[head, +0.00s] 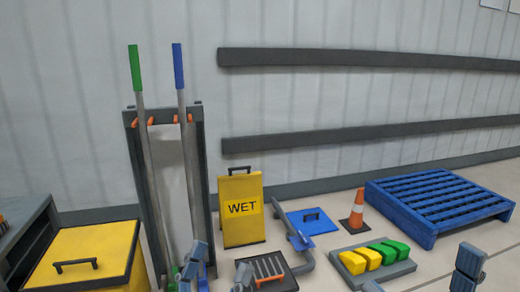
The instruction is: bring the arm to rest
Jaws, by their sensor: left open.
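My left gripper (219,268) shows at the bottom edge, left of centre, in front of the tool rack. Its grey-blue finger parts stand apart, and I see nothing held between them. Only the finger parts show; the rest is below the frame. More grey-blue parts (468,266) rise at the lower right and look like part of my right gripper, but too little shows to tell its jaw state.
A tool rack (199,150) with green- and blue-handled tools stands behind. A yellow-lidded bin (85,250) is at left. A yellow WET sign (241,225), orange cone (357,212), tray of yellow and green blocks (402,269) and blue pallet (440,198) stand on the floor.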

